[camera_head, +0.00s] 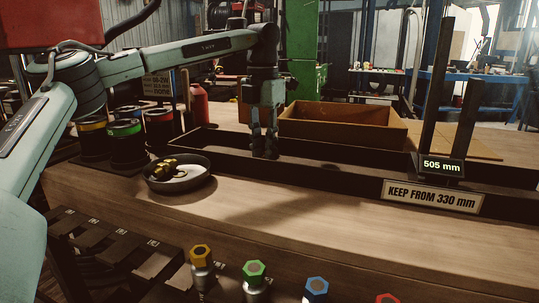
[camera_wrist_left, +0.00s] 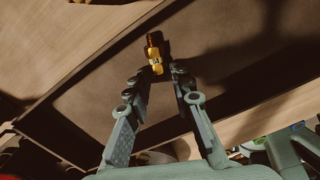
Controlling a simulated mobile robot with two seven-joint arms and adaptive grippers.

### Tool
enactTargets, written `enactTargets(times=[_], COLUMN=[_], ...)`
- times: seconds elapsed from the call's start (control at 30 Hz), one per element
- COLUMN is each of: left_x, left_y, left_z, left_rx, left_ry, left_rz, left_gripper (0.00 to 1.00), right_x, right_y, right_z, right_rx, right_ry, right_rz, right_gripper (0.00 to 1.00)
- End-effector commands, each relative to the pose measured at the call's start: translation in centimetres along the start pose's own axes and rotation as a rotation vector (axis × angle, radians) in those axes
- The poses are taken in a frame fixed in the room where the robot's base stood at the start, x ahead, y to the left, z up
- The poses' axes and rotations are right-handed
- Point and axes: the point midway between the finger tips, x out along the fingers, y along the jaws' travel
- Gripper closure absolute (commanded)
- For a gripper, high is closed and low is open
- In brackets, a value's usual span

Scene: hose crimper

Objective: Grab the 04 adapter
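My left gripper (camera_head: 265,154) points down over the long dark tray on the bench in the head view. In the left wrist view its two fingers (camera_wrist_left: 159,73) stand apart with a gap between them. A small yellow and dark amber adapter (camera_wrist_left: 154,54) with a dark mark on a pale label lies just past the fingertips, in line with the gap. The mark is too small to read for certain. No finger clearly touches it. The adapter cannot be made out in the head view. My right gripper is not in view.
A round dark dish (camera_head: 196,182) with brass pieces sits left of the gripper. A wooden box (camera_head: 341,127) stands behind the tray. Dark cans with coloured bands (camera_head: 125,128) stand at left. Colour-topped fittings (camera_head: 254,276) line the front. Black uprights (camera_head: 437,90) rise at right.

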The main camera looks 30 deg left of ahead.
Motion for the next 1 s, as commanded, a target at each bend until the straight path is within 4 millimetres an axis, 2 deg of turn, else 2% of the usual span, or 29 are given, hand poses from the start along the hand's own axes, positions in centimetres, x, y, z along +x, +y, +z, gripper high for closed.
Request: enactTargets(times=[0.03,0.13,0.57,0.73,0.87,1.0], left_x=[0.0,0.0,-0.4,-2.0,-4.4,-5.7], left_y=[0.0,0.0,0.0,-0.1,-0.1,-0.4], left_z=[0.0,0.0,0.1,0.1,0.1,-3.0], left_rx=[0.000,0.000,0.000,0.000,0.000,0.003], left_ry=[0.000,0.000,-0.001,-0.003,-0.004,-0.004], left_rz=[0.000,0.000,0.000,-0.001,-0.001,-0.001], left_gripper=[0.87,0.99,1.00,1.00,1.00,1.00], right_x=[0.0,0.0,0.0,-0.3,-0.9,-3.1], right_y=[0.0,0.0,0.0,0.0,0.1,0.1], right_z=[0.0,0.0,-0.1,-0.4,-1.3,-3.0], right_rx=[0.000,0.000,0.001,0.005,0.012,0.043], right_ry=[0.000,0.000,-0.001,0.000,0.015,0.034], right_rz=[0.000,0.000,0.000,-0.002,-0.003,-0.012], right_gripper=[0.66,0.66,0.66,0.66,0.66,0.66])
